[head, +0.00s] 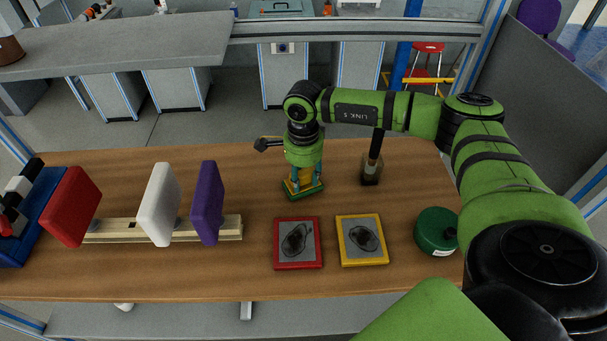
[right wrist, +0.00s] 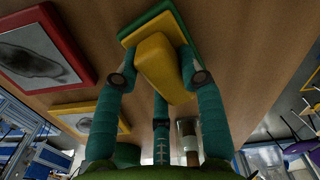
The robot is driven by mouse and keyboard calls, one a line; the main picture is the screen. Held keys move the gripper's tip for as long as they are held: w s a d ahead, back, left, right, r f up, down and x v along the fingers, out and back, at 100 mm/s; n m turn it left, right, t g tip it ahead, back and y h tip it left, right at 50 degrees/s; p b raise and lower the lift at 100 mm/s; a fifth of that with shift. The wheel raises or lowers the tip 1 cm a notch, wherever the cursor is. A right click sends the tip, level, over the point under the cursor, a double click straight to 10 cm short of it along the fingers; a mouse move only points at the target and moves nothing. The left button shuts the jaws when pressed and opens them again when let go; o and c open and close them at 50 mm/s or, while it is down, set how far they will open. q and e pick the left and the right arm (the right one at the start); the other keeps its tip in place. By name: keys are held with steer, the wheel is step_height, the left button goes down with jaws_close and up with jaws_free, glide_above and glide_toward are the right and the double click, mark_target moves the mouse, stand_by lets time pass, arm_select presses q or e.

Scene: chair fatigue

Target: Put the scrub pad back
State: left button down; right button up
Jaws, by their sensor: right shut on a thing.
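The scrub pad (head: 303,194), a yellow block on a flat green base, is on the wooden table near its middle. My right gripper (head: 304,180) points down over it, shut on the yellow block. In the right wrist view the fingers (right wrist: 160,80) press on both sides of the yellow part (right wrist: 162,68), with the green base (right wrist: 150,30) beyond it, at or very near the tabletop. I cannot tell if the base touches the table. My left gripper is not in view.
A red-framed plate (head: 277,242) and a yellow-framed plate (head: 342,243), both with dark smudges, lie in front. A dark-handled tool (head: 372,165) stands to the right, a green round container (head: 434,230) further right. Red, white and purple panels (head: 207,203) stand along a wooden rail at left.

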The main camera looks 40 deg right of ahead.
mark_target(303, 175)
steer(key=shift+f, duration=0.15)
steer(key=o, duration=1)
steer(key=shift+r, duration=0.2)
step_height(303, 175, up, 12)
steer(key=b, duration=0.4)
